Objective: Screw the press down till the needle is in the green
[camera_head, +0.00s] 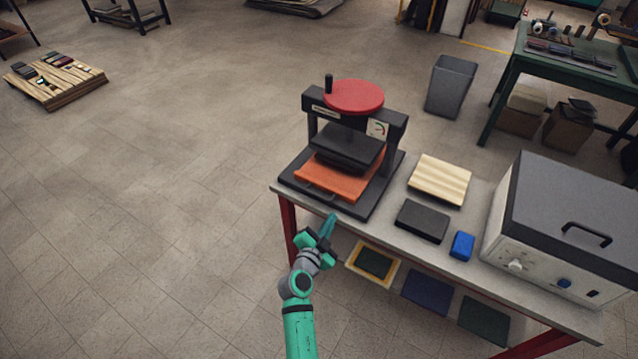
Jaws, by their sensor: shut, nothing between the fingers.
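The press (312,110) stands at the left end of the workbench. It has a black frame, a dark base and a round red wheel (354,97) on top with an upright black handle (328,83) at its left. A white gauge (378,128) sits on the crossbar's right side; its needle is too small to read. Under the black platen (347,146) lies an orange sheet (340,183). My gripper (329,228) is shut and empty, in front of the bench's near edge, below and apart from the press.
On the workbench (395,230) are a cream ribbed block (440,179), a black pad (422,221), a blue block (462,246) and a large grey-lidded box (565,225). A lower shelf holds a yellow-framed piece (373,264) and dark sheets.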

